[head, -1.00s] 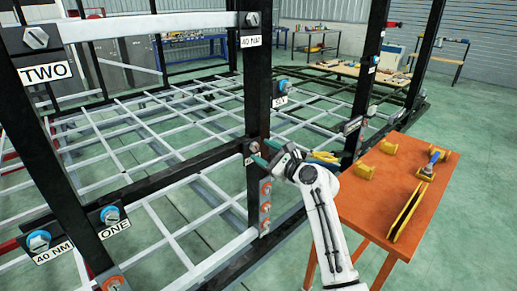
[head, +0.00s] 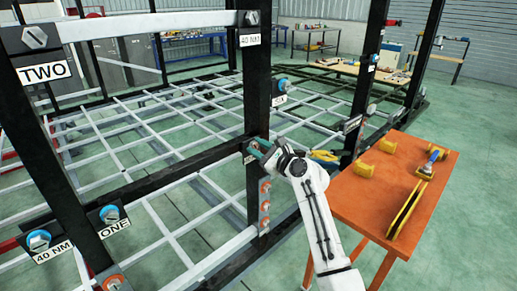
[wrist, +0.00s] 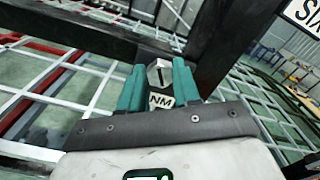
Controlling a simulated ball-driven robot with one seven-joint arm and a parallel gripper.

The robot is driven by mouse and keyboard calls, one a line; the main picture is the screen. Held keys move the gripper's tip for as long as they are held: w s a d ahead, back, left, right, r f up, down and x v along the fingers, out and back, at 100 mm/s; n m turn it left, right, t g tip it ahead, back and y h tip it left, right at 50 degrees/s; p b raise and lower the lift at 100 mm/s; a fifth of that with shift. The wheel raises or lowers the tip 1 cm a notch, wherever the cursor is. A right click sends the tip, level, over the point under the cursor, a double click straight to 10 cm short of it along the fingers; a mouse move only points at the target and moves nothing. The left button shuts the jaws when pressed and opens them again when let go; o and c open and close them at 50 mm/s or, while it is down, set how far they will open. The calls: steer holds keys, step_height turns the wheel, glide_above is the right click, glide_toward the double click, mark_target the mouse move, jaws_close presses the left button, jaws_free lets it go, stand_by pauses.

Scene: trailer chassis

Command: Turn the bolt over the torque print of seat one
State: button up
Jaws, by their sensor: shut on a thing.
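My gripper (head: 259,149) is at the dark middle post in the head view. In the wrist view its teal fingers (wrist: 160,88) are shut on a grey slotted hex bolt head (wrist: 159,73), one finger on each side. A white print reading NM (wrist: 161,101) shows just below that bolt, partly hidden. In the head view the fingers hide the bolt. At the lower left, one blue-ringed bolt (head: 109,214) sits over the ONE print (head: 115,228), and another (head: 38,241) over a 40 NM print (head: 53,252).
An orange table (head: 370,210) with yellow parts and a blue-handled tool (head: 431,160) stands right of my arm. Several orange-ringed bolts (head: 264,206) line the post below my gripper. A TWO print (head: 44,71) is at the upper left. Green floor is open at the lower right.

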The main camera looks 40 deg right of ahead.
steer(key=shift+c, duration=1.4)
steer(key=shift+n, duration=0.3)
